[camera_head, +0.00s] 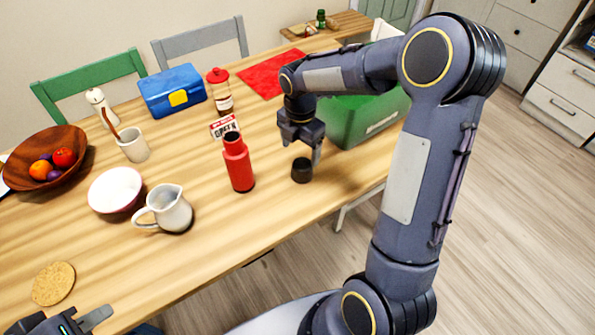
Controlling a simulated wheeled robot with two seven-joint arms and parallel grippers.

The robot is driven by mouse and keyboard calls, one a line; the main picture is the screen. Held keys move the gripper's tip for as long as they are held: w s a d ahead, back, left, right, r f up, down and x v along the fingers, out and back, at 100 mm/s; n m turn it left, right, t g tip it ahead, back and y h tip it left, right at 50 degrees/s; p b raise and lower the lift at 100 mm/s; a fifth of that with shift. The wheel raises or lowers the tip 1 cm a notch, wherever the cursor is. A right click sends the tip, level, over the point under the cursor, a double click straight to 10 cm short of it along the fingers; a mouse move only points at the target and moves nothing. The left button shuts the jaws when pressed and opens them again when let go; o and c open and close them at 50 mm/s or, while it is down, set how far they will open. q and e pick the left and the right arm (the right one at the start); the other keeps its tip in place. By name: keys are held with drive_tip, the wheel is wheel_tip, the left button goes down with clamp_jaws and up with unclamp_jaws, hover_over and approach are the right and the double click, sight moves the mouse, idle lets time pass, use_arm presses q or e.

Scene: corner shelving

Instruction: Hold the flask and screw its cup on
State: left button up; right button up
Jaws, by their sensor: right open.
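The red flask (239,168) stands upright on the wooden table, near the middle of the view. The small dark cup (302,172) sits on the table to the right of the flask, apart from it. My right gripper (301,148) points down just above and behind the cup; it is open with nothing between its fingers. Whether its fingertips touch the cup I cannot tell. My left gripper (92,319) shows only partly at the bottom left corner, far from the flask, and its opening is cut off by the frame edge.
A white jug (167,209) and a bowl (116,190) stand left of the flask. A small sign (224,127) stands close behind it. A green crate (365,122) is behind the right gripper. The table front is clear except for a cork coaster (53,284).

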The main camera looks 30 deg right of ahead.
sight(302, 163)
drive_tip(key=shift+f, duration=1.25)
drive_tip(key=shift+s+d+f, duration=0.1)
drive_tip(key=shift+s+f, duration=0.1)
drive_tip(key=shift+f, duration=1.15)
drive_tip(key=shift+s+f, duration=0.15)
drive_tip(key=shift+f, duration=1.15)
drive_tip(key=c, duration=1.1)
drive_tip(key=shift+o, duration=0.2)
drive_tip(key=shift+r, duration=0.2)
